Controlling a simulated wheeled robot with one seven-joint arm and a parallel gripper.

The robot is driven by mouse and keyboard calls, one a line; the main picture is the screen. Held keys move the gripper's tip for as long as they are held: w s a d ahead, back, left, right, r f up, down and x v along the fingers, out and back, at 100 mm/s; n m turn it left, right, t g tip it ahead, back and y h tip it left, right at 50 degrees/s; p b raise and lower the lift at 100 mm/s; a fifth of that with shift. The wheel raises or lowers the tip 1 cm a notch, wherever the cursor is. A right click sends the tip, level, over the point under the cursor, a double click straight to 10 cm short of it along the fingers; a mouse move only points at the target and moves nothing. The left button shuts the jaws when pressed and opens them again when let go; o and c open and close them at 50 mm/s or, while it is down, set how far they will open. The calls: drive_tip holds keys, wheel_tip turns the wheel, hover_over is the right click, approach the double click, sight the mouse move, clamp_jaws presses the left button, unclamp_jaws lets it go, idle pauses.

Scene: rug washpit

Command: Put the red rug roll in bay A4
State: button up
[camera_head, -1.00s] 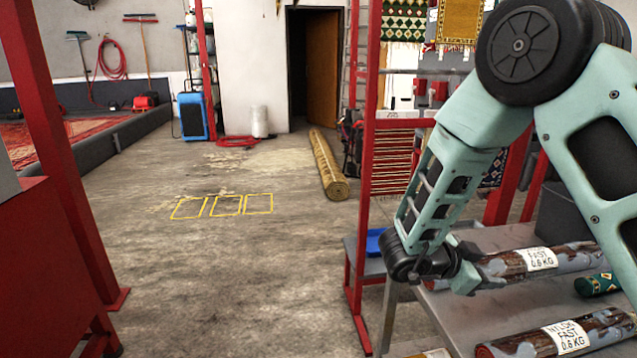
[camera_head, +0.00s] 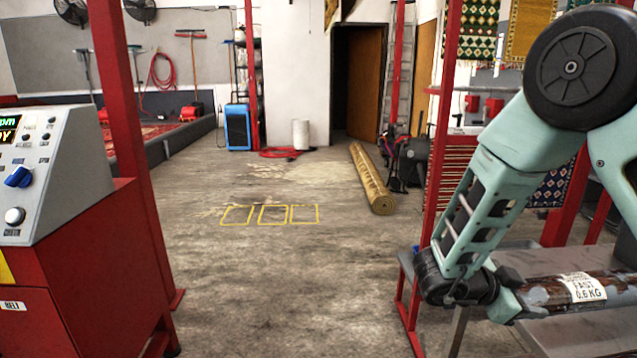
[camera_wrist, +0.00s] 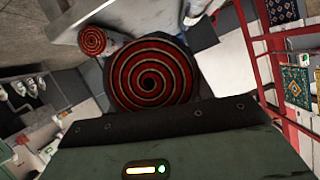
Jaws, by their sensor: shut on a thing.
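My gripper (camera_head: 508,298) is at the right of the head view, shut on a rug roll (camera_head: 550,293). The roll lies roughly level and is mottled dark brown and grey, with a white label reading FAST 0.6 KG. Its far end is cut off by the frame edge. In the wrist view its round end (camera_wrist: 152,75) shows a red and black spiral close in front of my gripper. A second, smaller red spiral end (camera_wrist: 93,40) shows farther off. I cannot make out any bay marked A4.
A grey metal table (camera_head: 575,335) is under the held roll. A red post (camera_head: 440,130) stands left of my arm. A red machine with a control panel (camera_head: 50,180) is at the left. Open floor has yellow marked squares (camera_head: 272,215) and a long tan roll (camera_head: 371,180).

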drive_tip(key=shift+w+d+r+t, duration=0.15)
drive_tip(key=shift+w+d+t, duration=0.05)
drive_tip(key=shift+t, duration=0.1)
drive_tip(key=shift+w+d+n, duration=0.2)
drive_tip(key=shift+d+n, duration=0.1)
drive_tip(key=shift+d, duration=0.05)
drive_tip(key=w+f+n+t+y+p, duration=0.4)
drive_tip(key=w+n+t+y+p, duration=0.3)
drive_tip(key=n+t, duration=0.3)
drive_tip(key=s+a+f+n+t+y+p, duration=0.1)
drive_tip(key=a+f+n+y, duration=0.2)
drive_tip(key=a+n+y, duration=0.3)
drive_tip(key=shift+s+a+f, duration=0.15)
drive_tip(key=shift+s+a, duration=0.2)
drive_tip(key=shift+a, duration=0.25)
